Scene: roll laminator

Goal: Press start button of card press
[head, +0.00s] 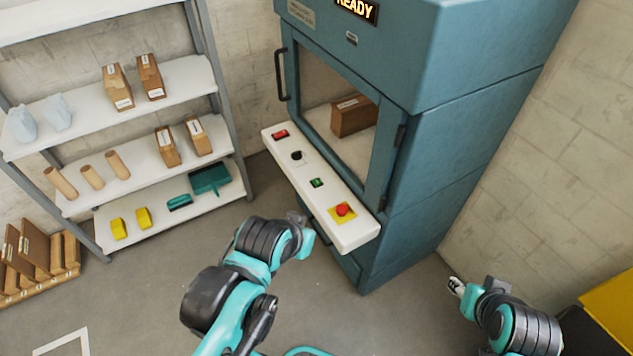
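The card press is a tall teal cabinet (455,130) with a lit READY display (357,9) and a windowed door. A white control panel (327,196) juts out below the door. On it are a red rocker switch (281,134), a black knob (297,155), a green button (317,183) and a red mushroom button (342,210) on a yellow plate. My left gripper (303,222) is just below and left of the panel, mostly hidden by its own wrist. My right gripper (456,287) is low at the right, apart from the press. Neither gripper's opening shows clearly.
A cardboard box (353,116) shows behind the door window. A metal shelf (150,140) with packages, cylinders, yellow blocks and a dustpan stands at the left. Wooden boards (35,250) lean at the far left. A yellow item (610,310) is at the lower right.

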